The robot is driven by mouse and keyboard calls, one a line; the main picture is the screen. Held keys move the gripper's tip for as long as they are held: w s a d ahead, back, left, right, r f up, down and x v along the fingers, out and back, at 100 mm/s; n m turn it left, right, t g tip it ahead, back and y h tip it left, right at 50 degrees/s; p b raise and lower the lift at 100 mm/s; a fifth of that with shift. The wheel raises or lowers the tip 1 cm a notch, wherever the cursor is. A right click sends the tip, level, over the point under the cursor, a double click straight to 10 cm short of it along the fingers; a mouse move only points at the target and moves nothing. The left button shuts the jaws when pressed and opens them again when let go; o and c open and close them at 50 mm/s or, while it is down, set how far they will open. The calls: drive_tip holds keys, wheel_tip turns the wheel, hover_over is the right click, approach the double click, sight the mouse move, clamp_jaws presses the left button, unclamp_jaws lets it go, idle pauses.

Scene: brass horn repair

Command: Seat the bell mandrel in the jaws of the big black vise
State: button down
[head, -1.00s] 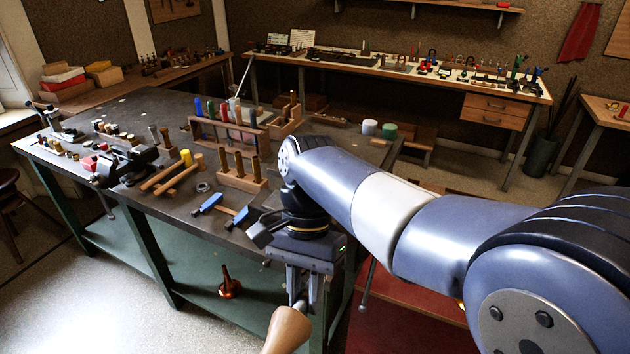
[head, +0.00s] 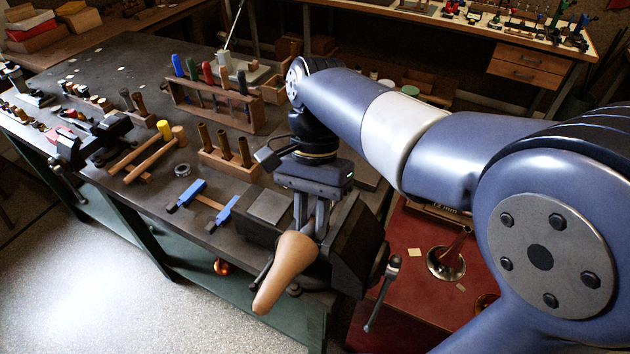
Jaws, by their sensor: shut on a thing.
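The bell mandrel (head: 285,270) is a smooth tan wooden cone, wide at the upper right and narrowing toward the lower left. My gripper (head: 308,232) points down and is shut on its wide end. The big black vise (head: 357,240) is at the bench's near right corner, with a steel handle on its right side. In the head view the mandrel overlaps the vise's front and left part. My gripper and the mandrel hide much of the jaws, and I cannot tell whether the mandrel touches them.
The dark workbench (head: 130,75) holds blue clamps (head: 187,195), a wooden block with upright tools (head: 230,160), a screwdriver rack (head: 215,108) and a smaller vise (head: 90,140). A brass horn bell (head: 446,262) stands on a red surface at right. Pale floor is clear at lower left.

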drive_tip(key=shift+w, duration=0.3)
drive_tip(key=shift+s+r+p, duration=0.15)
drive_tip(key=shift+s+p, duration=0.1)
drive_tip(key=shift+p, duration=0.15)
wheel_tip(320, 180, down, 5)
drive_tip(key=b, duration=0.2)
drive_tip(key=shift+b, duration=0.4)
drive_tip(key=shift+p, duration=0.95)
idle(1.2)
idle(0.5)
wheel_tip(320, 180, down, 4)
drive_tip(key=shift+r+b, duration=0.25)
drive_tip(key=shift+b, duration=0.55)
